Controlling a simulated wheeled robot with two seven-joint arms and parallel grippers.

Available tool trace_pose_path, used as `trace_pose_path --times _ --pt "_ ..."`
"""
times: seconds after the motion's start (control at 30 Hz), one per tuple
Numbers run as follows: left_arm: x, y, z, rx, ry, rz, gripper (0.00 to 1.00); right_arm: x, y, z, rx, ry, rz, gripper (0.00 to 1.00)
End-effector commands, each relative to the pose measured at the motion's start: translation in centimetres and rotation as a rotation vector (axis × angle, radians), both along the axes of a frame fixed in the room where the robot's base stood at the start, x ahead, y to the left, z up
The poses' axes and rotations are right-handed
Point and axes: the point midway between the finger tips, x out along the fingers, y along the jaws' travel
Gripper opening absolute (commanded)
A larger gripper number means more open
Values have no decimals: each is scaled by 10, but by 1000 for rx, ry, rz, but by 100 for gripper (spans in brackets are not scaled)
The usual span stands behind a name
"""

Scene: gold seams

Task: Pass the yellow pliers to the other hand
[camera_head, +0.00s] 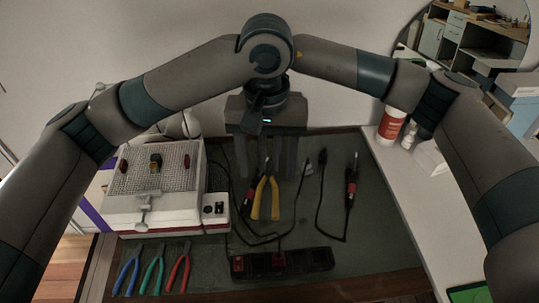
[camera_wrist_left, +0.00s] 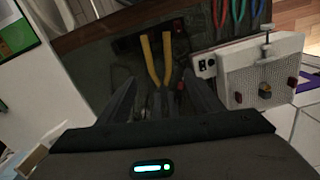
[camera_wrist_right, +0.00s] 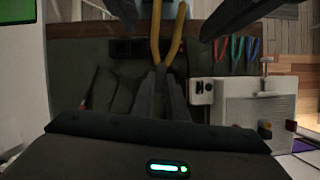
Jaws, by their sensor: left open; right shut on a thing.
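The yellow pliers (camera_head: 265,198) are held with their yellow handles toward me, above the dark mat. In the right wrist view, my right gripper (camera_wrist_right: 162,78) is shut on the head end of the yellow pliers (camera_wrist_right: 157,30). In the left wrist view, my left gripper (camera_wrist_left: 163,88) is open, with one finger on each side of the yellow pliers (camera_wrist_left: 153,60) and a gap to each. The open left fingers also show at the top of the right wrist view. In the head view the two grippers overlap, and the pliers' jaws are partly hidden by fingers.
Blue (camera_head: 127,273), green (camera_head: 153,270) and red pliers (camera_head: 179,269) lie at the front left. A white box with a grid top (camera_head: 157,217) stands behind them. A black power strip (camera_head: 300,261), cables and a red-black tool (camera_head: 350,190) lie on the mat. Bottles (camera_head: 390,127) stand right.

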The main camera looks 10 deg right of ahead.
Motion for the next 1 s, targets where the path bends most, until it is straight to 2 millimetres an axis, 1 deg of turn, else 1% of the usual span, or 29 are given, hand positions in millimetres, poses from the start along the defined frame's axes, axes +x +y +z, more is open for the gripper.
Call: trace_pose_path --times 0.03,0.2,0.3,0.4,0.57,0.87,1.0 --pt "0 0 10 -2 -3 -1 60 0 0 0 0 0 0 0" --pt "0 0 39 0 -3 -1 60 0 0 0 0 0 0 0" --pt "1 0 52 1 -2 0 60 0 0 0 0 0 0 0" --pt "1 0 60 1 -1 0 60 0 0 0 0 0 0 0" --pt "0 0 66 0 0 0 60 0 0 0 0 0 0 0" --pt "0 0 66 -1 0 0 60 0 0 0 0 0 0 0" --pt "-1 -6 66 -24 6 -3 60 0 0 0 0 0 0 0"
